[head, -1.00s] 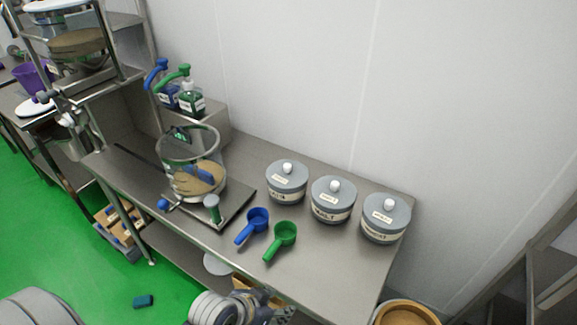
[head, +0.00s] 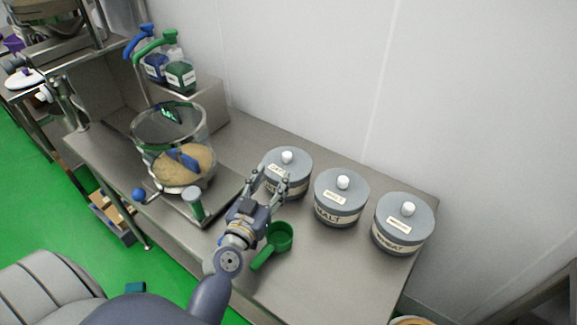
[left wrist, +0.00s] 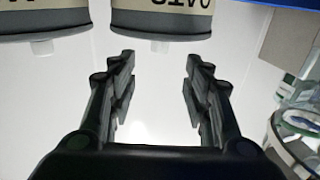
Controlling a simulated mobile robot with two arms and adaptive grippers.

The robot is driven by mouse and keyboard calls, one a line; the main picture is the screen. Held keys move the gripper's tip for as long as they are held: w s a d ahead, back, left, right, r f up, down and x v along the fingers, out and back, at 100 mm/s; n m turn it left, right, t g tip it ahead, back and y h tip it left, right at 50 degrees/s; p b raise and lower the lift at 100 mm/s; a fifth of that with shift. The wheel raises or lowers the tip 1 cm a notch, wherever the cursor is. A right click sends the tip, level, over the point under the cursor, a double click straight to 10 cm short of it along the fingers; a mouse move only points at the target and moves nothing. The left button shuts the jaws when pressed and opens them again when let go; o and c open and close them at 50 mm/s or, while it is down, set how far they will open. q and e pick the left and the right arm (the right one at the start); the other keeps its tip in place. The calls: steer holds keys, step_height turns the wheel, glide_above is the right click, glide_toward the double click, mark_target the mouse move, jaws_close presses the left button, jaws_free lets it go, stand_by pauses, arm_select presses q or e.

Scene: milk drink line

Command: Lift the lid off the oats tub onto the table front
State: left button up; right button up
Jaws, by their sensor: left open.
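The oats tub (head: 298,190) is the leftmost of three tubs on the steel table, with its grey lid (head: 304,161) on and a white knob (head: 287,156) on top. My left gripper (head: 270,177) is open and empty at the tub's front, partly covering it. In the left wrist view the picture is upside down: the oats tub (left wrist: 162,8) hangs at the top, its knob (left wrist: 160,47) between and slightly beyond the open fingertips (left wrist: 160,65). No contact shows. My right gripper is not in view.
The malt tub (head: 338,211) and wheat tub (head: 400,238) stand to the right. A green scoop (head: 279,236) lies near my left gripper. A glass vessel (head: 150,145) stands left, with bottles (head: 181,76) behind. The table front at right (head: 340,275) is clear.

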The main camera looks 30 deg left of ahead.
mark_target(285, 158)
arm_select(q)
steer(key=w, duration=0.4)
steer(key=shift+w+a, duration=0.15)
steer(key=shift+a, duration=0.05)
steer(key=shift+w, duration=0.65)
steer(key=shift+w+a+r, duration=0.1)
steer(key=shift+w, duration=0.3)
steer(key=w, duration=0.3)
steer(key=shift+w+a, duration=0.15)
steer(key=shift+w, duration=0.45)
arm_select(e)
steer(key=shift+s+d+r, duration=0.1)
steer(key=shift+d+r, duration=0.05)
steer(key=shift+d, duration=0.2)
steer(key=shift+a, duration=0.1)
arm_select(q)
jaws_close()
